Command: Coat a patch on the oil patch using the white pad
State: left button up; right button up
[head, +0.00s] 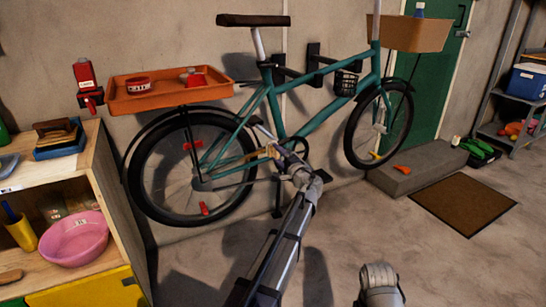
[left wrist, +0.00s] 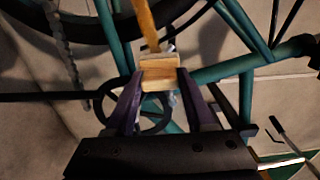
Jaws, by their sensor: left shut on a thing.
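My left gripper (head: 276,152) is in front of the teal bicycle (head: 300,133), near its crank and lower frame. It is shut on a light wooden block (left wrist: 160,73) with a wooden bar (left wrist: 146,25) extending beyond it. This held piece shows only as a small tan shape in the head view (head: 260,154). I cannot make out a white pad face on it. I cannot pick out an oil patch for certain; the dark areas on the floor look like shadows.
The bicycle hangs on wall brackets. An orange tray (head: 166,100) with a tin and a red item is at left. A wooden shelf (head: 105,185) holds a pink bowl (head: 74,238). A step (head: 418,172) and brown mat (head: 463,204) are at right. The middle floor is open.

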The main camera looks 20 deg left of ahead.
dwell(0.4)
pick_arm(q)
jog(key=shift+s+a+f+b, duration=0.15)
jog(key=shift+s+a+b, duration=0.05)
jog(key=shift+s+a, duration=0.35)
jog(key=shift+s+a+f+b, duration=0.15)
jog(key=shift+s+a, duration=0.4)
jog(key=shift+s+a+f+b, duration=0.15)
jog(key=shift+s+a, duration=0.35)
jog(key=shift+s, duration=0.15)
jog(key=shift+s+a+f+b, duration=0.15)
jog(key=shift+s+a, duration=0.3)
jog(key=shift+s, duration=0.15)
jog(key=shift+s+a+f+b, duration=0.2)
jog(key=shift+s+a, duration=0.35)
jog(key=shift+s+a+f+b, duration=0.15)
jog(key=shift+s+a, duration=0.35)
jog(key=shift+s, duration=0.05)
jog(key=shift+s+a+f+b, duration=0.15)
jog(key=shift+s+a+f, duration=0.05)
jog(key=shift+s+a, duration=0.4)
jog(key=shift+s+a+f+b, duration=0.15)
jog(key=shift+s+a, duration=0.25)
jog(key=shift+s, duration=0.3)
